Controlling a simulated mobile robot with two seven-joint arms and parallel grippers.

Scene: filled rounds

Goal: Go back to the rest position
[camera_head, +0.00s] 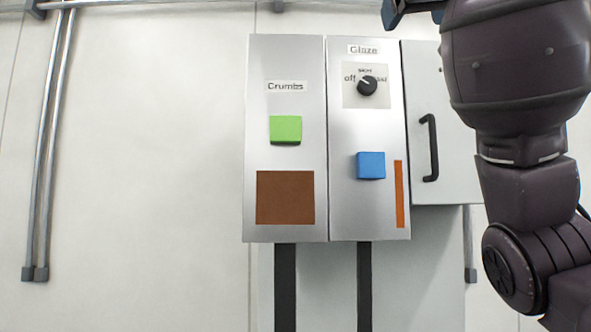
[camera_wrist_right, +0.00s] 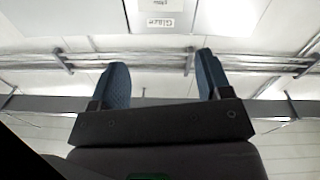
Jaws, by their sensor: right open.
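My right arm rises along the right side of the head view. Only a small blue part of my right gripper (camera_head: 412,8) shows there, at the top edge. In the right wrist view my right gripper (camera_wrist_right: 158,85) has its two blue fingers wide apart with nothing between them. It points up toward the ceiling, clear of any object. My left gripper is in neither view.
A Crumbs panel (camera_head: 258,130) with a green block (camera_head: 286,130) and a Glaze panel (camera_head: 343,120) with a dial (camera_head: 367,85) and a blue block (camera_head: 371,165) hang ahead. A handled cabinet (camera_head: 455,170) is partly behind my right arm. The left wall has pipes (camera_head: 48,150).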

